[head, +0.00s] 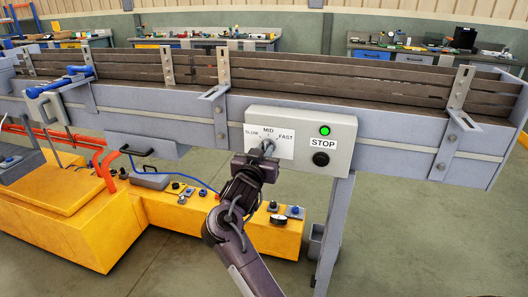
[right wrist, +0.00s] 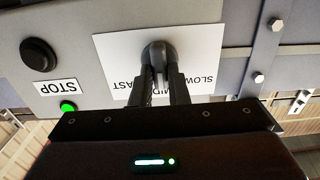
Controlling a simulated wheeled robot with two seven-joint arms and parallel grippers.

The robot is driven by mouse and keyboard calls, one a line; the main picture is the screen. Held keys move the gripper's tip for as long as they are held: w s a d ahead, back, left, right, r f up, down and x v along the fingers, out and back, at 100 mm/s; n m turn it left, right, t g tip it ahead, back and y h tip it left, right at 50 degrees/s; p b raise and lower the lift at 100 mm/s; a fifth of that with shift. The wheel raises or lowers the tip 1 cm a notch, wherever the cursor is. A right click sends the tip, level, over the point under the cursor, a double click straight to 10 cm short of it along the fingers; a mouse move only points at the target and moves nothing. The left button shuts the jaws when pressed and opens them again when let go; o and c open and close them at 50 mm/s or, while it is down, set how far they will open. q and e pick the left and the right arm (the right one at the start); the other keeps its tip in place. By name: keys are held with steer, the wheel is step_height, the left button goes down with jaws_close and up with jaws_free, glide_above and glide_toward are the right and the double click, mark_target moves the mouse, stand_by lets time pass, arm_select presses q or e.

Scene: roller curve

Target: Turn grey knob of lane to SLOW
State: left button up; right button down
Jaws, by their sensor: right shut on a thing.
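The grey knob (head: 268,146) sits on a white label plate (head: 284,138) marked SLOW at left, MID at top and FAST at right. The plate is on the left part of a light grey control box (head: 343,136) on the conveyor's side. My right gripper (head: 262,157) reaches up from below, shut on the knob. In the right wrist view, which is upside down, both fingers (right wrist: 158,76) are on either side of the knob (right wrist: 157,54). The fingers hide part of the knob and label, so I cannot tell its exact setting. My left gripper is out of view.
A lit green lamp (head: 325,131) and a black STOP button (head: 321,159) are right of the knob. The conveyor (head: 385,120) runs across above. A grey support leg (head: 334,225) stands right of my arm; yellow equipment (head: 75,235) is at lower left.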

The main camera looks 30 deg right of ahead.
steer(key=shift+r, duration=0.1)
steer(key=n+p, duration=0.3)
steer(key=p, duration=0.3)
steer(key=n+p, duration=0.4)
steer(key=p, duration=0.2)
steer(key=shift+w+r, duration=0.15)
steer(key=shift+a+f+n+p, duration=0.1)
steer(key=shift+f+n+p, duration=0.15)
steer(key=shift+n+p, duration=0.85)
steer(key=c, duration=1.4)
jaws_free()
steer(key=shift+f, duration=0.1)
